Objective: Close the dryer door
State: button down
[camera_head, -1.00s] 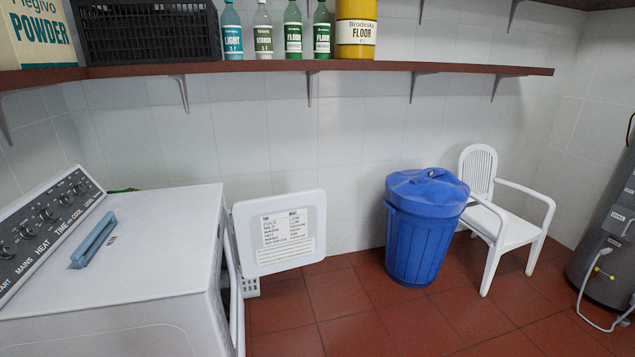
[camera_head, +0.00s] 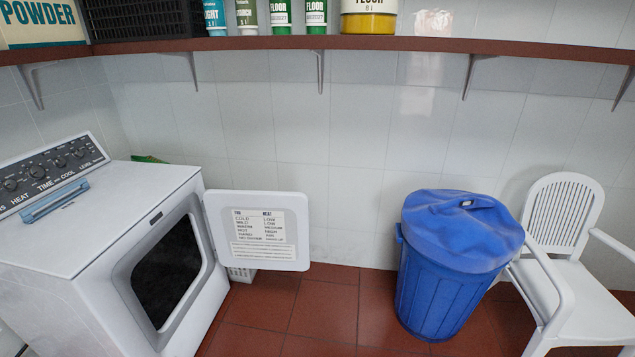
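The white dryer (camera_head: 88,225) stands at the left, with a sloped dark control panel on top. Its front opening (camera_head: 166,272) shows as a dark hole with rounded corners. The dryer door (camera_head: 258,262) is swung wide open at the far side of the opening. It stands out to the right of the dryer, with its label-bearing inner face towards me. My gripper is not in view.
A blue lidded bin (camera_head: 440,290) stands right of the door, with bare floor (camera_head: 330,300) between them. A white chair (camera_head: 572,285) is at the right. A red-brown shelf (camera_head: 400,44) with bottles runs along the wall above. A white basket (camera_head: 241,275) is partly hidden behind the door.

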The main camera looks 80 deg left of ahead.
aim_at(253, 229)
jog(key=i, duration=0.5)
jog(key=u, duration=2.7)
jog(key=i, duration=2.35)
jog(key=u, duration=1.55)
jog(key=i, duration=0.95)
